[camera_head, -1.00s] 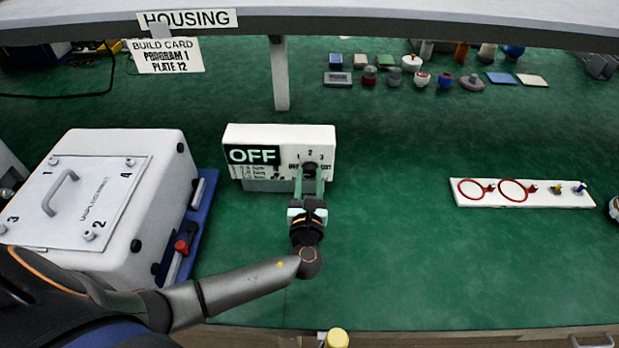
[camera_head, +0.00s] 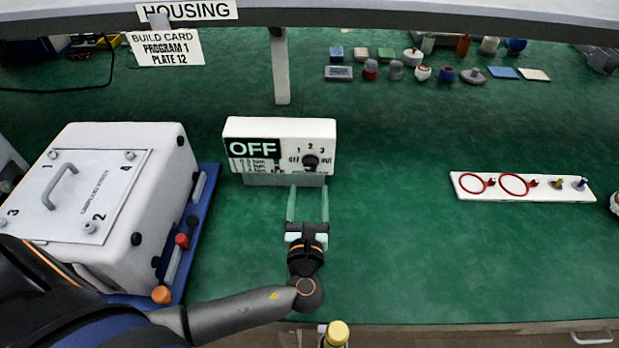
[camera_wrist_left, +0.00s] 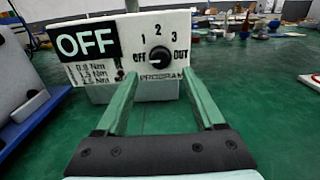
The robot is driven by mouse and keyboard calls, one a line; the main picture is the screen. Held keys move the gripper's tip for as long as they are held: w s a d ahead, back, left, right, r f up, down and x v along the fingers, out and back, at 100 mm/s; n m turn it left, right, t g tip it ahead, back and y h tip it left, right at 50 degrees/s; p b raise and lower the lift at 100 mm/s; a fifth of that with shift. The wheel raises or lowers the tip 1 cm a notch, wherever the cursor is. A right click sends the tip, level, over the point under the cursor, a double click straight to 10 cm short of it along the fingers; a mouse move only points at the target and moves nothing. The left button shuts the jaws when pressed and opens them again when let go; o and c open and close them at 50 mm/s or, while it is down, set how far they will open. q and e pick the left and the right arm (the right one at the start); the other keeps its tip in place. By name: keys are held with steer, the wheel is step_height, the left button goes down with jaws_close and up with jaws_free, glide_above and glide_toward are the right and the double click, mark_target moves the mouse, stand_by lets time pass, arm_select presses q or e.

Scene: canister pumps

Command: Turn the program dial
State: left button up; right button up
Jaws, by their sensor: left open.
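The program dial (camera_head: 311,162) is a black knob on the right part of the white control box (camera_head: 325,133). Around it are the marks OFF, 1, 2, 3 and OUT. The box's dark display reads OFF (camera_head: 254,149). In the left wrist view the dial (camera_wrist_left: 159,58) is fully visible, with a light pointer line; where it points is too small to tell surely. My left gripper (camera_head: 308,188) is open and empty, a little in front of and below the dial, apart from it. Its two green fingers (camera_wrist_left: 160,82) point toward the box. My right gripper is not in view.
A build card (camera_head: 166,48) reads PROGRAM 1, PLATE 12. A white housing (camera_head: 160,150) on a blue base stands left of the box. A white tray with red rings (camera_head: 550,189) lies at right. Small parts line the back. Green table between is clear.

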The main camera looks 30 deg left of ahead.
arm_select(q)
steer(key=shift+v, duration=2.65)
